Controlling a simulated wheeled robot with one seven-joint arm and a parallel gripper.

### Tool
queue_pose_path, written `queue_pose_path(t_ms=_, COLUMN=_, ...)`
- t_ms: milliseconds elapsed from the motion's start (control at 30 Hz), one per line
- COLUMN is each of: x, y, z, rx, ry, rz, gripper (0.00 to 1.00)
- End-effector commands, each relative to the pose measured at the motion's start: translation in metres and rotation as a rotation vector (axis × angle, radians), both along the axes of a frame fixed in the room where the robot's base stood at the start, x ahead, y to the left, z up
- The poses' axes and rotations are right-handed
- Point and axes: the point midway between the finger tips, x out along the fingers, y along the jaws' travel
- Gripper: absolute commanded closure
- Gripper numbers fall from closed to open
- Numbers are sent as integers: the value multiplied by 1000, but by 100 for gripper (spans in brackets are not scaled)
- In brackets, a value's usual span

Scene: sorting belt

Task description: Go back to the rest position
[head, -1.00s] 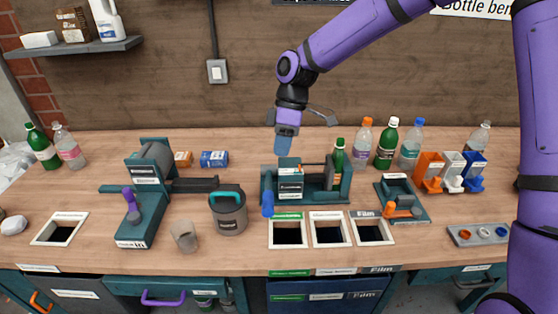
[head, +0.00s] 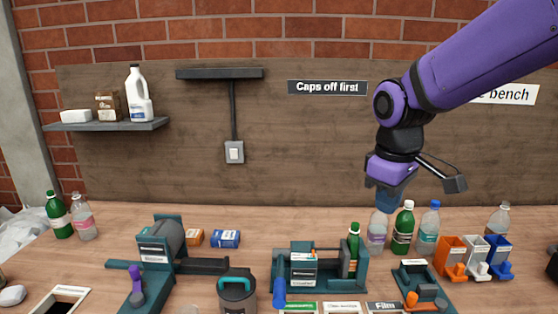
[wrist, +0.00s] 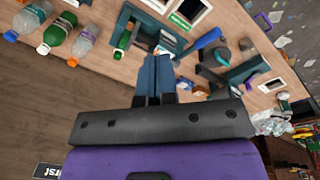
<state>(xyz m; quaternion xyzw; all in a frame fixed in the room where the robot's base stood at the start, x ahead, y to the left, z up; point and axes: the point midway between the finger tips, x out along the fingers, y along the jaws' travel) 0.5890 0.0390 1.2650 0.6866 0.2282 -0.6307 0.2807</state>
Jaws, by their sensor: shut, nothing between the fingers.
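My gripper (head: 384,200) is shut and empty, pointing down above the back right of the bench (head: 130,222). In the head view its blue fingertips overlap the top of a clear bottle with a purple label (head: 377,232); the bottle's cap is hidden behind them. In the wrist view the blue fingers of the gripper (wrist: 154,64) lie side by side with nothing between them, and the bottles stand apart from them at the upper left.
A green bottle (head: 403,230) and a blue-capped bottle (head: 428,228) stand close by. A teal station holding a green bottle (head: 353,252) is at the centre. Orange, white and blue holders (head: 453,256) are at the right.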

Motion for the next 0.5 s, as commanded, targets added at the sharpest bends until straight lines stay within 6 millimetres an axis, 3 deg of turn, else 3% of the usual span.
queue_pose_path(t_ms=200, x=-46, y=-38, z=30, rx=20, ry=-124, rz=-220, gripper=100)
queue_pose_path(t_ms=500, x=-113, y=-82, z=51, rx=122, ry=-272, rz=-508, gripper=100)
